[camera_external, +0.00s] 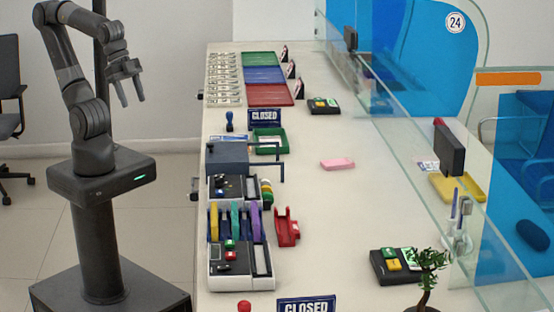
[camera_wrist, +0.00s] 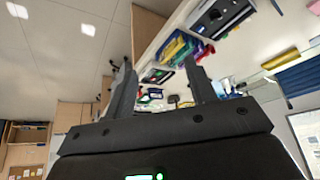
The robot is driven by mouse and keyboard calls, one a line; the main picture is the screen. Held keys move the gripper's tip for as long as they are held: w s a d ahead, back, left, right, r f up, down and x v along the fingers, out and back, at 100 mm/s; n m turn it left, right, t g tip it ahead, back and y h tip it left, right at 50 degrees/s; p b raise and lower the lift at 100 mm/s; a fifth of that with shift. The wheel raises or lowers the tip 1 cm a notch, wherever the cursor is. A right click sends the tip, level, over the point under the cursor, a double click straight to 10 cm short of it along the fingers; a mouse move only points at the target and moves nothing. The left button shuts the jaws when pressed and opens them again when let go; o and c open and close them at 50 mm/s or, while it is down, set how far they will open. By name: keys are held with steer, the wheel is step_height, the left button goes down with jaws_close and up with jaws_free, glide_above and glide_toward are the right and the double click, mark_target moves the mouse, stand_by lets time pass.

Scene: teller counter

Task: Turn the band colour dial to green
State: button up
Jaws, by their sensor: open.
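My gripper (camera_external: 132,102) is raised at the left of the counter, with its two fingers apart and pointing down. Nothing is between them. In the wrist view my gripper (camera_wrist: 160,75) also shows both fingers spread. Two white-and-black machines stand on the counter's near left side: a front machine (camera_external: 228,269) and one behind it (camera_external: 226,190). Both carry small controls. A rack of yellow, green, blue and purple pieces (camera_external: 235,222) stands between them. I cannot tell which small control is the band colour dial, or what colour it points to.
Green, blue and red mats (camera_external: 264,75) lie at the back. The counter's middle is mostly clear.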

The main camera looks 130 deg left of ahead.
steer(key=w+a+g, duration=0.3)
steer(key=w, duration=0.5)
steer(key=g, duration=0.5)
glide_above(221, 177)
steer(key=w+d, duration=0.1)
steer(key=d, duration=0.4)
steer(key=w+x, duration=0.2)
steer(key=x, duration=0.6)
steer(key=w+a+f+n+g, duration=0.1)
steer(key=w+a+f+g, duration=0.15)
steer(key=a+f, duration=0.4)
steer(key=shift+t, duration=0.25)
steer(key=x, duration=0.3)
steer(key=w+d+x, duration=0.1)
steer(key=x, duration=0.7)
steer(key=shift+w+d+f, duration=0.15)
steer(key=shift+d+f, duration=0.15)
steer(key=shift+f, duration=0.1)
steer(key=c, duration=1)
